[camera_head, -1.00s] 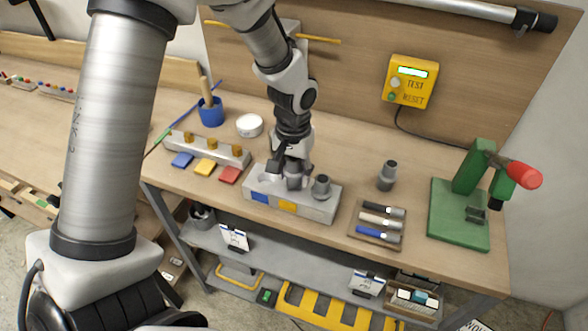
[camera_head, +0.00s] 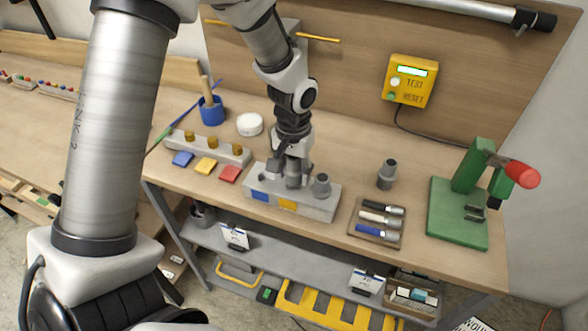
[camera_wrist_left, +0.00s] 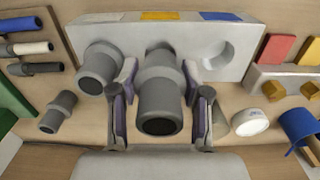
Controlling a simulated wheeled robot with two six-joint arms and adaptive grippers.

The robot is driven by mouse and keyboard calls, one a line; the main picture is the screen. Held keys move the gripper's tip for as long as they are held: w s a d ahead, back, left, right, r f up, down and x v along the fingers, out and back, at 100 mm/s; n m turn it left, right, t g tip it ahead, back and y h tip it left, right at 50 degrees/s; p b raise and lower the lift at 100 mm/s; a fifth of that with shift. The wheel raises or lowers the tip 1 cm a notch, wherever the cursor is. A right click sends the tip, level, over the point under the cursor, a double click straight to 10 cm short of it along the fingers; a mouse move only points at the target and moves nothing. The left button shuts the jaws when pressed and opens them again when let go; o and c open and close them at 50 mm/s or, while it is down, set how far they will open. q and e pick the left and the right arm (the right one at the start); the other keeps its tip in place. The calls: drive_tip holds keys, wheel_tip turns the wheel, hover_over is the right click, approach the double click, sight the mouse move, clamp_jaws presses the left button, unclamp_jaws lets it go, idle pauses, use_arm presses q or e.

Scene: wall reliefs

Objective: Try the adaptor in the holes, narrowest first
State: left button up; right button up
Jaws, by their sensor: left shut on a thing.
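A grey block (camera_head: 318,209) with blue and yellow labels lies on the bench. My left gripper (camera_head: 291,176) is shut on a grey stepped adaptor (camera_wrist_left: 160,98), held upright at the block's middle hole, by the yellow label. How deep it sits I cannot tell. In the left wrist view, the fingers flank the adaptor, and the block's hole on the right (camera_wrist_left: 217,54) is empty. A second grey adaptor (camera_head: 321,186) stands at the block's other end, beside the held one. A third adaptor (camera_head: 387,175) stands on the bench behind. My right gripper is not in view.
A tray with pens (camera_head: 376,226) and a green press with a red handle (camera_head: 468,195) stand to the right. A rail with brass knobs (camera_head: 208,150), coloured tiles (camera_head: 205,166), a blue cup (camera_head: 211,112) and a white tub (camera_head: 249,124) are to the left.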

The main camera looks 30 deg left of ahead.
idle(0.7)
use_arm(q)
drive_tip(key=shift+p, duration=0.45)
drive_tip(key=shift+f+b, duration=0.85)
drive_tip(key=shift+f, duration=0.45)
drive_tip(key=o, duration=1.2)
drive_tip(key=shift+r, duration=0.15)
wheel_tip(320, 180, up, 12)
drive_tip(key=shift+a+f, duration=0.1)
